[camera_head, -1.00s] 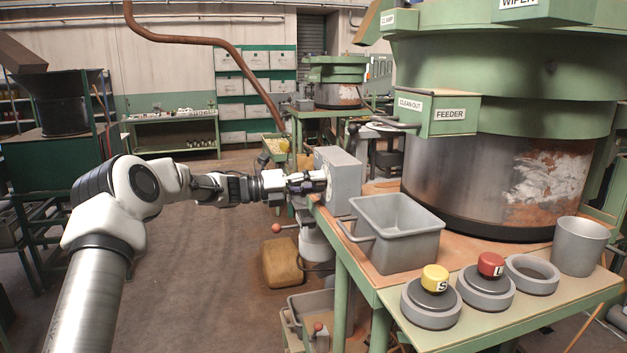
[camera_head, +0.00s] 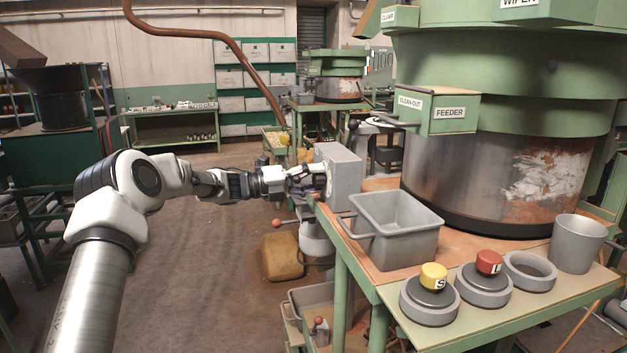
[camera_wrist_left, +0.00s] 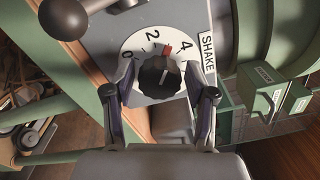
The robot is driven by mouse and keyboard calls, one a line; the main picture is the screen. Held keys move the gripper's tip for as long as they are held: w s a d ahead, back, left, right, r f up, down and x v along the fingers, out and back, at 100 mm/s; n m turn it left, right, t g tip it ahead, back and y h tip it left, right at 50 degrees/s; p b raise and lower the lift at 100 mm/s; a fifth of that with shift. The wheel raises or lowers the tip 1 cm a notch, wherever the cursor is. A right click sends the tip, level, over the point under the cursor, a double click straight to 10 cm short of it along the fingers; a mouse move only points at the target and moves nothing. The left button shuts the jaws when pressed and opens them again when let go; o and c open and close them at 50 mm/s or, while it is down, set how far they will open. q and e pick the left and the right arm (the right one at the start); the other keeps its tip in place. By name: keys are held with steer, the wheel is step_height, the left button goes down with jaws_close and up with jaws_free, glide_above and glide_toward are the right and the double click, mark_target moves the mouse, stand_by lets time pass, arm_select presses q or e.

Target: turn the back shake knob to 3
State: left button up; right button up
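The shake knob (camera_wrist_left: 160,77) is black with a red pointer and sits on a round white dial (camera_wrist_left: 130,42) marked 0, 2 and 4. The pointer points between 2 and 4. A SHAKE label (camera_wrist_left: 208,53) is beside the dial. The dial is on a grey control box (camera_head: 343,178), at the table's left edge in the head view. My left gripper (camera_wrist_left: 160,72) has one finger on each side of the knob, with slim gaps showing, so it looks partly open around it. In the head view my left gripper (camera_head: 312,178) reaches the box's face. My right gripper is out of view.
A grey bin (camera_head: 395,225) stands near the box. Yellow (camera_head: 433,276) and red (camera_head: 489,262) buttons are at the table front. The big feeder bowl (camera_head: 480,185) stands behind. A dark ball-ended lever (camera_wrist_left: 65,18) is close to the dial. Floor on the left is open.

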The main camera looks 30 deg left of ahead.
arm_select(q)
steer(key=shift+a, duration=0.1)
steer(key=v, duration=1.1)
steer(key=shift+s+a, duration=0.25)
steer(key=shift+s, duration=0.05)
steer(key=shift+f, duration=0.1)
steer(key=shift+a, duration=0.1)
